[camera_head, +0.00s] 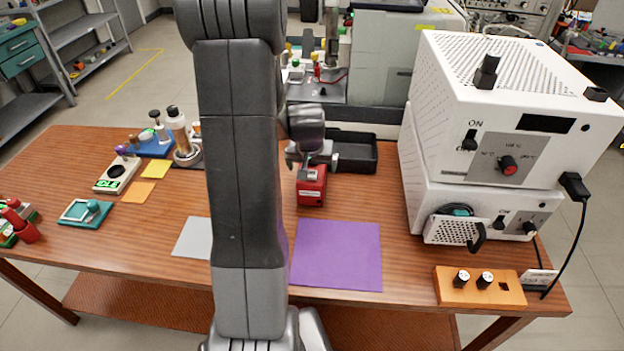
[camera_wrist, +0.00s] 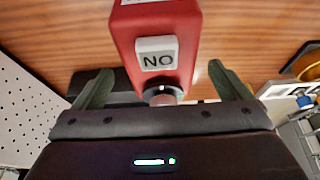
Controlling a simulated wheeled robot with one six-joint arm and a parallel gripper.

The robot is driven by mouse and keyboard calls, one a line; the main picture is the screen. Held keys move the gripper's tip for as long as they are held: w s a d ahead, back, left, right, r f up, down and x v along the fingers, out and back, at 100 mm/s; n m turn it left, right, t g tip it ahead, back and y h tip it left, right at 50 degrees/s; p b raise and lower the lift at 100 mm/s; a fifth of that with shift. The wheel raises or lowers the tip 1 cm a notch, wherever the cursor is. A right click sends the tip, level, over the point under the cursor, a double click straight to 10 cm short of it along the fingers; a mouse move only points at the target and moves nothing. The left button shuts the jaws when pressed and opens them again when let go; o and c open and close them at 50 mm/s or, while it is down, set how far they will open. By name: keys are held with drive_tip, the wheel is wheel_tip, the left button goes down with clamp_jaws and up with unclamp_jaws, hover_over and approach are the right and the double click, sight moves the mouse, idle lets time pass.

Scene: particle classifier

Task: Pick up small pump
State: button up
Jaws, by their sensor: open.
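A red box-shaped device (camera_head: 311,188), which looks like the small pump, stands on the wooden table behind the purple mat. In the wrist view the red device (camera_wrist: 188,20) shows a white "NO" switch and a round grey fitting at its near end. My gripper (camera_head: 308,160) is at the device in the head view. In the wrist view my gripper (camera_wrist: 160,68) is open, one finger on each side of the red device, with visible gaps. The far end of the device is cut off, and whether the fingers reach down its sides is hard to tell.
A black tray (camera_head: 354,153) lies just behind the device. A large white instrument (camera_head: 500,120) stands to the right. The purple mat (camera_head: 337,255) and grey mat (camera_head: 192,238) are bare where seen. Small tools and a bottle (camera_head: 178,130) are at the left. My arm hides the table's middle.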

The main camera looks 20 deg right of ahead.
drive_tip(key=shift+x, duration=1.45)
drive_tip(key=shift+r, duration=0.1)
drive_tip(key=c, duration=1.5)
drive_tip(key=shift+c, duration=0.2)
drive_tip(key=shift+w+r, duration=0.1)
drive_tip(key=shift+r, duration=0.05)
